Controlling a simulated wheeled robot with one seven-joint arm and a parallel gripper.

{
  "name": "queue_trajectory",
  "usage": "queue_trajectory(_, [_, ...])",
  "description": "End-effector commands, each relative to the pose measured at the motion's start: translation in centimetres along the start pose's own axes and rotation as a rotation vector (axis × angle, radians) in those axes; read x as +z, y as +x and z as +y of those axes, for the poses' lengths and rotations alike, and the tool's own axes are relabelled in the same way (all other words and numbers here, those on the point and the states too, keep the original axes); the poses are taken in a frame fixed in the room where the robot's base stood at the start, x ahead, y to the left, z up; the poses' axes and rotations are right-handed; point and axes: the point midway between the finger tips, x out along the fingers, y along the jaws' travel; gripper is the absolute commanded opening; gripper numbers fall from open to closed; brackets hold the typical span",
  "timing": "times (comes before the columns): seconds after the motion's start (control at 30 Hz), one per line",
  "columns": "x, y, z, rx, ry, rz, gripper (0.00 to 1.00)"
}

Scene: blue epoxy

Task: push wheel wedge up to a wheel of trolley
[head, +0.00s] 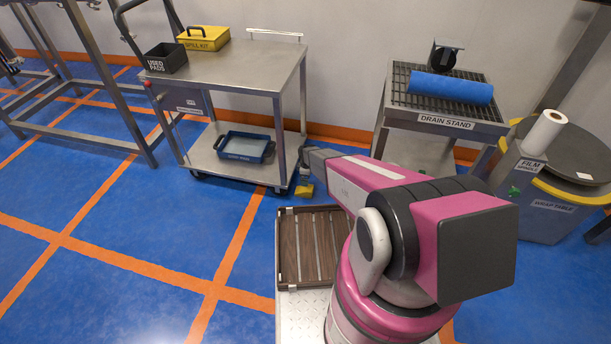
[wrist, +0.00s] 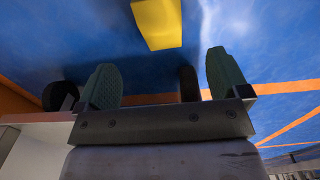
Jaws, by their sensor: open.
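The yellow wheel wedge (head: 304,191) lies on the blue floor just right of the trolley's (head: 283,130) near right leg. The wedge also shows at the top of the wrist view (wrist: 157,22), ahead of my fingertips and apart from them. My gripper (head: 304,174) is low by that leg, mostly hidden behind my arm in the head view. In the wrist view my gripper (wrist: 164,76) is open, its two green fingers spread with nothing held. A dark round shape, perhaps a trolley wheel (wrist: 59,95), shows left of the fingers. The gap between wedge and wheel is unclear.
The trolley carries a blue tray (head: 245,147), a black bin (head: 166,58) and a yellow spill kit (head: 204,38). A drain stand (head: 445,122) stands right, beside a wrap table (head: 556,205). A slatted wooden tray (head: 288,245) is in front.

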Motion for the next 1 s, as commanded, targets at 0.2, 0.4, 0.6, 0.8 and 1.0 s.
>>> queue_trajectory(0.2, [0.0,0.0,0.0,0.000,0.000,0.001,0.94])
queue_trajectory(0.4, [0.0,0.2,0.0,0.000,0.000,0.001,0.94])
queue_trajectory(0.6, [0.0,1.7,0.1,-0.001,0.000,0.001,0.94])
queue_trajectory(0.8, [-0.1,4.6,0.1,-0.001,0.000,0.000,0.94])
queue_trajectory(1.0, [-0.1,8.0,0.2,-0.001,0.000,0.000,0.94])
